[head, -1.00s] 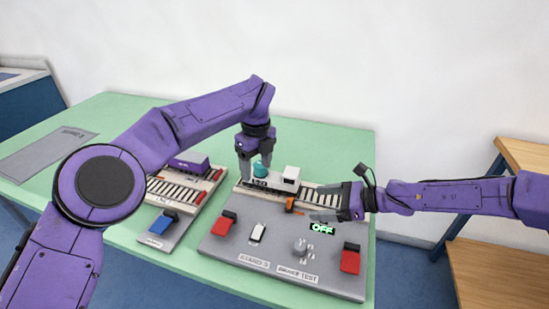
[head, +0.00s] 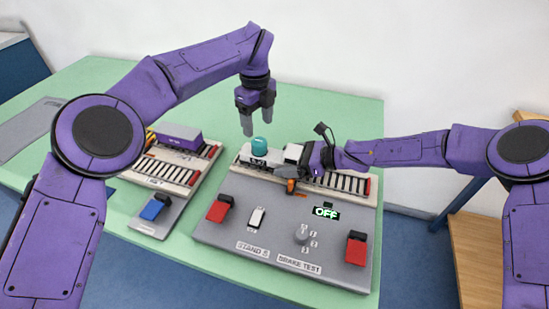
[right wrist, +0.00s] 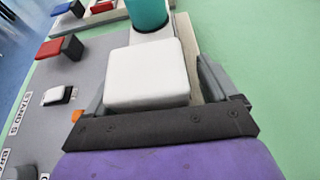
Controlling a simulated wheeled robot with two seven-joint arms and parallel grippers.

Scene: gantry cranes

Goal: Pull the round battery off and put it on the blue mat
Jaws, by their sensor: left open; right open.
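The round battery (head: 259,144), a teal cylinder, stands upright on a small dark-and-white carriage (head: 255,156) on the rear rail. It also shows at the top of the right wrist view (right wrist: 147,12). My left gripper (head: 256,121) is open and empty just above the battery. My right gripper (head: 291,162) is open at the white block (head: 293,152) beside the battery. In the right wrist view its fingers lie on either side of the white block (right wrist: 146,76); contact cannot be told. A grey mat (head: 28,128) lies at the table's left; no clearly blue mat shows.
The grey control board (head: 235,233) has red switches, a knob (head: 301,234) and an OFF display (head: 326,213). An orange lever (head: 291,186) is close to my right gripper. A second board with a purple block (head: 179,137) stands left. Green tabletop behind is clear.

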